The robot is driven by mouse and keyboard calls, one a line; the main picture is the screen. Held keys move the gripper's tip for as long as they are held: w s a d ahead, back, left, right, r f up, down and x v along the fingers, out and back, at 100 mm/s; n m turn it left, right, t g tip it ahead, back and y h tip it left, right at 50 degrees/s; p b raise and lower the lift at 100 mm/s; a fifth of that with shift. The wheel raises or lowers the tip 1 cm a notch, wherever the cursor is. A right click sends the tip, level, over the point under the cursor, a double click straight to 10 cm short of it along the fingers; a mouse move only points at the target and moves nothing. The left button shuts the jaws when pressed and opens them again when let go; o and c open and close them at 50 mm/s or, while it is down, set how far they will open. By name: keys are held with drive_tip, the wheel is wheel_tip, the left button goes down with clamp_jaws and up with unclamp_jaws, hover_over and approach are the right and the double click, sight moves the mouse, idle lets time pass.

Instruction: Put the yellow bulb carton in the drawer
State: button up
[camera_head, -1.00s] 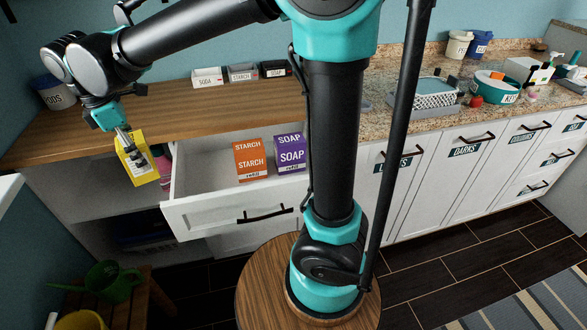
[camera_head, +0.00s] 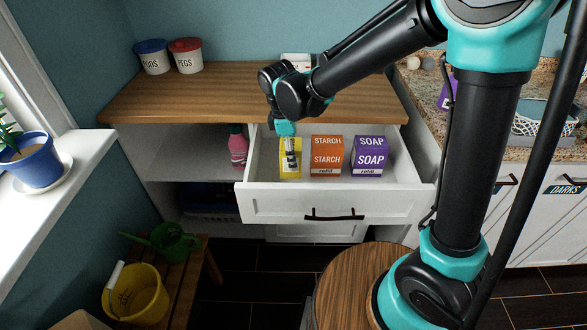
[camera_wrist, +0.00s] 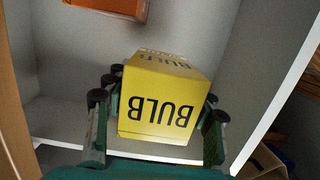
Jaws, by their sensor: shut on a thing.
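The yellow bulb carton (camera_head: 290,170) is in my gripper (camera_head: 290,147), at the left end of the open white drawer (camera_head: 310,205). My gripper is shut on the carton, with a finger on each side of it. In the wrist view the carton (camera_wrist: 157,100) sits between the fingers of my gripper (camera_wrist: 157,108), its BULB lettering upside down. The pale drawer floor shows around it. I cannot tell whether the carton's underside touches the drawer floor.
An orange starch box (camera_head: 326,156) and a purple soap box (camera_head: 369,156) stand in the drawer to the right of the carton. A pink bottle (camera_head: 238,147) stands on the open shelf just left of the drawer. The wooden counter (camera_head: 190,95) lies behind and above.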

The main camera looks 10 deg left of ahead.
drive_tip(key=shift+f, duration=2.85)
drive_tip(key=shift+f, duration=0.15)
drive_tip(key=o, duration=1.1)
drive_tip(key=shift+o, duration=0.2)
drive_tip(key=r, duration=0.4)
drive_tip(key=a+r, duration=0.1)
drive_tip(key=r, duration=0.3)
drive_tip(key=a+r, duration=0.1)
drive_tip(key=r, duration=0.3)
drive_tip(key=shift+s+r, duration=0.1)
drive_tip(key=shift+s, duration=0.15)
